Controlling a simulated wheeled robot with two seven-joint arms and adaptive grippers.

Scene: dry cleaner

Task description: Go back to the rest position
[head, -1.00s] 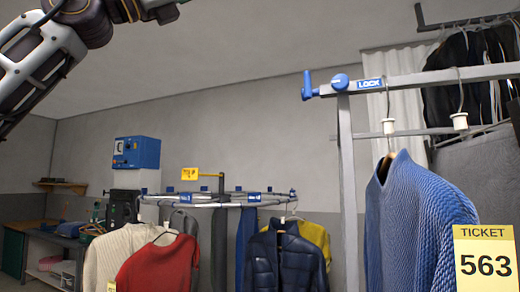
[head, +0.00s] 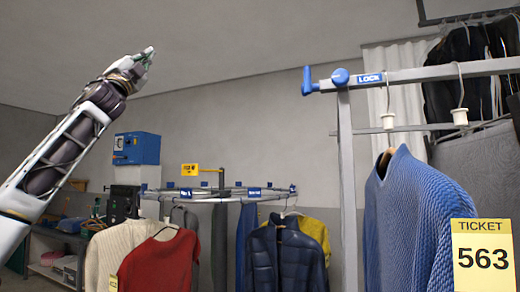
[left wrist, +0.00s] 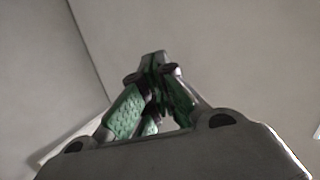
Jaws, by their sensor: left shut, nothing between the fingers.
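My left arm reaches up from the left edge of the head view. My left gripper (head: 148,55) is at its end, raised against the bare wall and ceiling, above the blue wall box. In the left wrist view the green-padded fingers of my left gripper (left wrist: 155,60) come together at the tips. Nothing is held between them, and only plain wall and ceiling show behind. My right gripper is in neither view.
A grey rail with a blue LOCK handle (head: 322,80) stands at the right, holding a blue sweater (head: 415,220) with yellow ticket 563 (head: 484,258). A round rack (head: 215,196) carries several garments lower in the middle. A blue box (head: 136,148) is on the wall.

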